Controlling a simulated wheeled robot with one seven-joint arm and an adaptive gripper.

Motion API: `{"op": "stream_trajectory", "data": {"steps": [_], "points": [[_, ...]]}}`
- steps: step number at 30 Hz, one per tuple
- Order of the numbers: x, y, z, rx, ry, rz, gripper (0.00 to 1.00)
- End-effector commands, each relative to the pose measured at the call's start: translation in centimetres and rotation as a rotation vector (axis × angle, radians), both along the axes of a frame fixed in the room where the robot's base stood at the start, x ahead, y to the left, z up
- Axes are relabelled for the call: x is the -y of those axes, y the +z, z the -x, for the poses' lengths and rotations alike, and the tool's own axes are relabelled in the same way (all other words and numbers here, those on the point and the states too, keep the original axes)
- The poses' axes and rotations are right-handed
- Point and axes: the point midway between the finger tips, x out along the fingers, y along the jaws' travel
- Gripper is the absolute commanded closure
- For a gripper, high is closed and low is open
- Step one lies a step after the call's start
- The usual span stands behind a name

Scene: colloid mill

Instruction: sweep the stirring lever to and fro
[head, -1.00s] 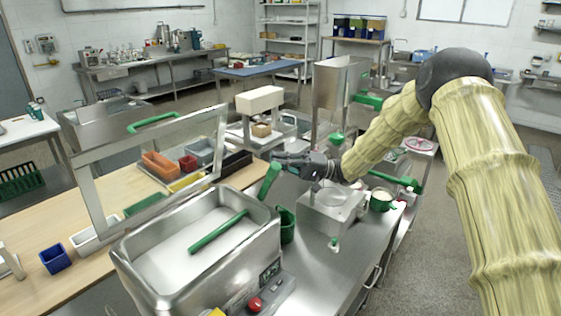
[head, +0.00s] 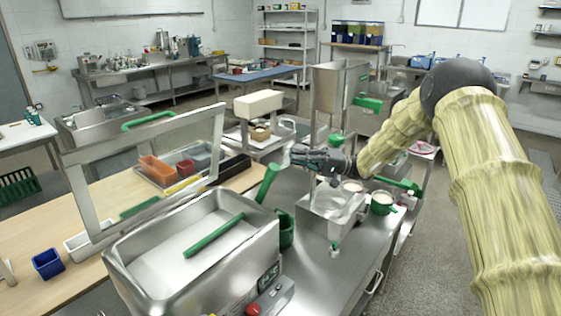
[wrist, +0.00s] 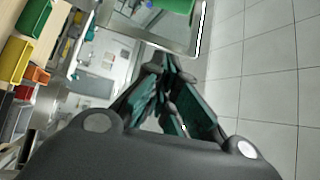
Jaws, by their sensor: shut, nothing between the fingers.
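My gripper (head: 293,156) is shut and empty, with dark fingers, in front of the tall steel hopper (head: 328,88) of the mill. In the wrist view my gripper (wrist: 161,64) has its teal-padded fingers closed together at the tips. A thick green lever (head: 267,183) stands tilted at the back right corner of the steel tank; it may be the stirring lever. It is left of and below my gripper, with a gap seen between them. Another green bar (head: 214,235) lies across the tank. A green-handled lever (head: 398,184) sticks out right of the mill.
The open steel tank (head: 115,270) has its framed lid (head: 75,190) raised behind it. A green cup (head: 383,203) stands right of the mill's steel tray (head: 318,203). Small bins and a blue bin (head: 47,264) sit on the wooden bench. Bare steel counter lies in front of the mill.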

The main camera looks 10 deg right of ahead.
Motion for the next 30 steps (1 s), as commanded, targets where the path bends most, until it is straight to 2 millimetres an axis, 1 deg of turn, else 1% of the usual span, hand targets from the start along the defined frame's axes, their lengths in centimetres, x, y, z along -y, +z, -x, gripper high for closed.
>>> {"op": "stream_trajectory", "data": {"steps": [1,6,11,12,15,22,30], "points": [[0.5,-0.5,0.0,0.001,0.001,0.000,1.00],[1.8,-0.8,0.0,0.000,0.004,0.000,1.00],[2.4,-1.1,0.2,0.021,-0.019,-0.013,0.71],[2.4,-1.2,0.3,0.040,-0.037,-0.023,0.64],[2.5,-1.7,0.6,0.112,-0.111,-0.056,0.48],[2.6,-2.8,1.8,0.332,-0.366,-0.118,0.48],[2.2,-3.9,3.6,0.553,-0.667,-0.099,0.48]]}}
